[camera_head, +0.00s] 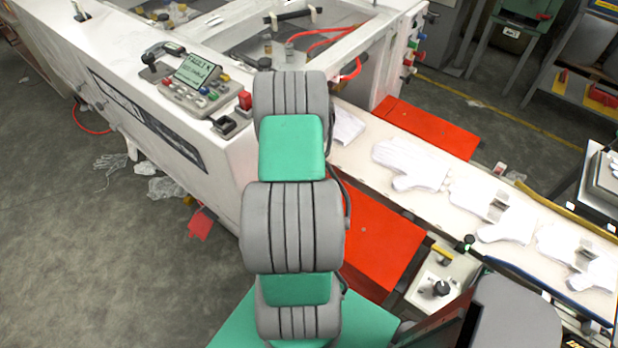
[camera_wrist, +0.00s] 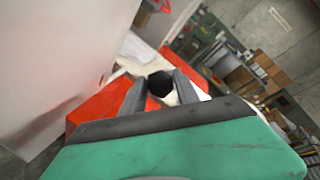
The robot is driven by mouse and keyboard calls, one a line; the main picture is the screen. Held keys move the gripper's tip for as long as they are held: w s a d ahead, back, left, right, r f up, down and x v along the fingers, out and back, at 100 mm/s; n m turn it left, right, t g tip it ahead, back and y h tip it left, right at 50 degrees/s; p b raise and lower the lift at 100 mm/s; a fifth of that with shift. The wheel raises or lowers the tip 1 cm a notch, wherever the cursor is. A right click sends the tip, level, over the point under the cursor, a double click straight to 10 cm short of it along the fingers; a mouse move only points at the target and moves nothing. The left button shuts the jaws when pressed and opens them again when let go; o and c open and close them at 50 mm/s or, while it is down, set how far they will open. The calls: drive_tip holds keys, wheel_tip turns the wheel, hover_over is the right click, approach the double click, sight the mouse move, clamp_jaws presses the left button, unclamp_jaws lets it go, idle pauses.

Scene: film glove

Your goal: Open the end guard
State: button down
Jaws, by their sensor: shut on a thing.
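My gripper (camera_wrist: 160,88) shows in the wrist view, its two grey fingers shut on a black round knob (camera_wrist: 160,83). What the knob is fixed to is hidden behind it and the fingers. A large white panel (camera_wrist: 50,60) of the machine stands close on the left in that view. In the head view my arm covers the gripper and the knob. The arm reaches to the end of the white machine (camera_head: 225,165), where the conveyor comes out. I cannot clearly make out the end guard or how far it is open.
The conveyor (camera_head: 465,190) carries several white gloves (camera_head: 410,165) away to the right. Red panels (camera_head: 380,235) flank it on both sides. A control panel (camera_head: 195,85) with a small screen sits on the machine. A small control box (camera_head: 440,280) stands right of my arm.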

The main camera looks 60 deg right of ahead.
drive_tip(key=shift+w+d, duration=0.1)
drive_tip(key=shift+w, duration=0.15)
drive_tip(key=c, duration=1.1)
unclamp_jaws()
drive_tip(key=shift+w+d, duration=0.1)
drive_tip(key=shift+w, duration=0.1)
drive_tip(key=shift+o, duration=0.5)
drive_tip(key=shift+s, duration=0.1)
drive_tip(key=shift+d, duration=0.1)
